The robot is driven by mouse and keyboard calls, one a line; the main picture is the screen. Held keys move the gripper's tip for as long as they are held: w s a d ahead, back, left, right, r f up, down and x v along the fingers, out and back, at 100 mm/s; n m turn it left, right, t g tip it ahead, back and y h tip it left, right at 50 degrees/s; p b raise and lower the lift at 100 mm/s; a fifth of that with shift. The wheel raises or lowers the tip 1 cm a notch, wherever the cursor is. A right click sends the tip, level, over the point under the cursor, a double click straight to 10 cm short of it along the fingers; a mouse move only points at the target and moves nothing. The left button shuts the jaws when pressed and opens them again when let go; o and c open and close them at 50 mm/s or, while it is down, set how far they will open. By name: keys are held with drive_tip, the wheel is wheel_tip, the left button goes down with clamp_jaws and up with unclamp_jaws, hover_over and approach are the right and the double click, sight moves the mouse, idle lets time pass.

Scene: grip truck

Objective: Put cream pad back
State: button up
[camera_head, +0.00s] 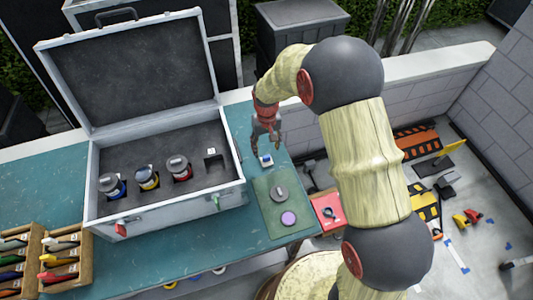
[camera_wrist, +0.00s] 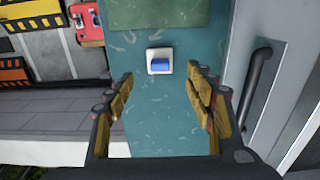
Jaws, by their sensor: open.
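A small cream pad with a blue block on top (camera_head: 265,160) lies on the teal table, just beyond the green mat. It also shows in the wrist view (camera_wrist: 152,67), ahead of the fingers and roughly centred between them. My gripper (camera_head: 268,142) points down above the table near the pad. In the wrist view my gripper (camera_wrist: 161,95) is open and empty, with its yellow-faced fingers apart. The open case (camera_head: 165,225) holds dark foam with three capped cylinders in a row and a dark cutout with a white mark (camera_head: 212,153) at the right.
The green mat (camera_head: 264,205) carries a grey round piece (camera_head: 279,193) and a purple disc (camera_head: 288,218). Wooden trays of tools (camera_head: 88,262) stand at the lower left. The case's raised lid (camera_head: 140,70) stands at the back. A low white wall (camera_head: 440,65) runs behind my arm.

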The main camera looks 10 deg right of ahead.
drive_tip(key=shift+r, duration=2.75)
wheel_tip(320, 180, up, 9)
drive_tip(key=t, duration=0.1)
hover_over(267, 156)
drive_tip(key=s+d, duration=0.3)
drive_tip(key=s+d+r+m+t, duration=0.1)
drive_tip(key=s+d+r+t, duration=0.15)
drive_tip(key=s+r, duration=0.6)
drive_tip(key=s+d+r+t, duration=0.1)
drive_tip(key=s+d+r, duration=0.2)
drive_tip(key=s, duration=0.5)
drive_tip(key=s+d+r+m+t, duration=0.1)
drive_tip(key=s+d+r, duration=0.2)
drive_tip(key=s, duration=0.6)
drive_tip(key=shift+r, duration=1.3)
